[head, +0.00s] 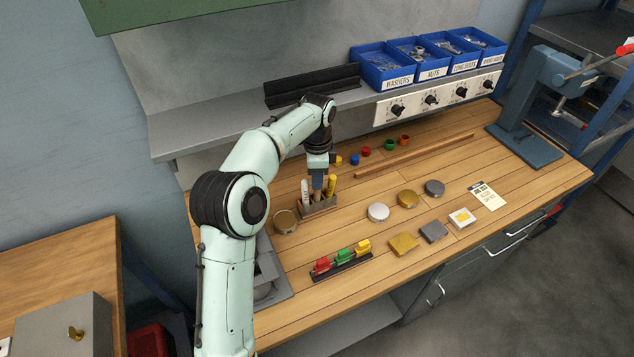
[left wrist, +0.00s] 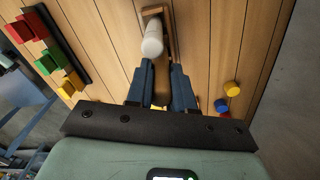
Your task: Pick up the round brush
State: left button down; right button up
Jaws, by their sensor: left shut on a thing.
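A small wooden holder (head: 318,208) stands on the workbench, with a white stick-like tool (head: 305,190) and a yellow one (head: 331,184) upright in it. My left gripper (head: 318,188) points down over the holder, between these two. In the left wrist view its blue fingers are shut on a brown upright handle, the round brush (left wrist: 161,84). The white tool's rounded end (left wrist: 152,42) shows just beyond the fingers. The brush's lower part is hidden by the fingers and holder, so I cannot tell whether it is still seated. My right gripper is in neither view.
A rack with red, green and yellow pieces (head: 341,263) lies in front. Round tins and square blocks (head: 404,243) lie to the right. Small coloured caps (head: 366,152) and a wooden rod (head: 415,155) lie behind. A shelf (head: 215,128) with blue bins (head: 385,66) overhangs the back.

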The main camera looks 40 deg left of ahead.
pick_arm(q)
jog(key=r+p, duration=0.1)
jog(key=r, duration=0.8)
jog(key=shift+w+r+p, duration=0.2)
jog(key=shift+r+p, duration=0.2)
notch_tip(320, 180, up, 5)
jog(key=shift+s+f, duration=0.1)
jog(key=shift+s, duration=0.05)
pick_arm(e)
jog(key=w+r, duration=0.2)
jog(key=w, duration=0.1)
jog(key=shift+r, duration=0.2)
